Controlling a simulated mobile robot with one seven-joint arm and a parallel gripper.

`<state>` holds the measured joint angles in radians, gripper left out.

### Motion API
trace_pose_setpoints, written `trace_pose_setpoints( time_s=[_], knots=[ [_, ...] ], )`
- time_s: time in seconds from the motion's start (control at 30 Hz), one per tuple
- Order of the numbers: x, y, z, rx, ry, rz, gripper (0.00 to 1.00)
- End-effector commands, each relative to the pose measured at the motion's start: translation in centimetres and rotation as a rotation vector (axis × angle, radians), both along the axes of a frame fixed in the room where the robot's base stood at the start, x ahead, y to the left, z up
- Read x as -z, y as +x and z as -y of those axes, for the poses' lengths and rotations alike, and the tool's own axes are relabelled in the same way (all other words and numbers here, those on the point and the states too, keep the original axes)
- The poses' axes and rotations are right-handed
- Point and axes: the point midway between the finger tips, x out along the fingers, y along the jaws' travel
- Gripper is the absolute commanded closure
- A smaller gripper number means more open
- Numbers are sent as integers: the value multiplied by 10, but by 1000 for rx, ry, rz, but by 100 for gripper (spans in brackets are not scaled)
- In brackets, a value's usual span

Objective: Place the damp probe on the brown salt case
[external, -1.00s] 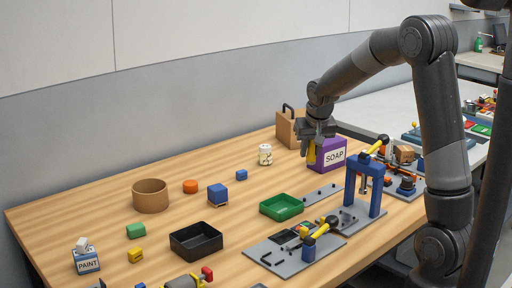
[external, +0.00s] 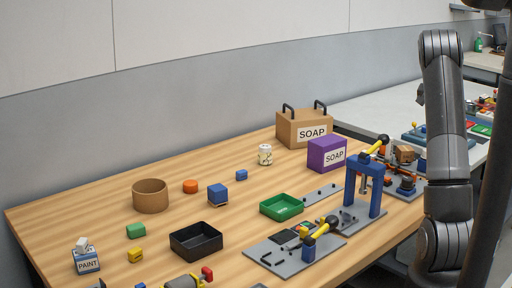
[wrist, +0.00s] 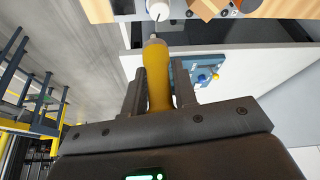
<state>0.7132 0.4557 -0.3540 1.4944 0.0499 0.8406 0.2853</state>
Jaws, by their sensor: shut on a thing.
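My gripper (wrist: 160,88) is shut on the damp probe (wrist: 158,68), which has a yellow handle and a thin metal shaft pointing to the top of the wrist view. In the external view the gripper and probe are mostly hidden behind my folded arm, off the table's right side. A brown case (external: 291,133) with two black handles stands at the table's far right end. Its label reads SOAP, not salt; no salt label is readable. The probe is well apart from this case.
A purple SOAP box (external: 321,153) stands in front of the brown case. A blue press frame (external: 377,190), a green tray (external: 282,207) and a black tray (external: 196,241) are nearer. A grey side counter (external: 372,107) lies beyond the table.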

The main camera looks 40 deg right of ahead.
Motion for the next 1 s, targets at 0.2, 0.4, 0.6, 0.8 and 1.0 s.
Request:
trace_pose_setpoints(
  time_s=[0.2, 0.4, 0.6, 0.8, 1.0],
  knots=[
    [9, 7, 6, 17, 0, -3, 97],
    [37, 52, -3, 17, 0, -4, 97],
    [60, 90, -11, 19, -1, -3, 97],
    [69, 104, -14, 20, -1, -1, 97],
    [92, 104, -15, 20, 1, -4, 97]
  ],
)
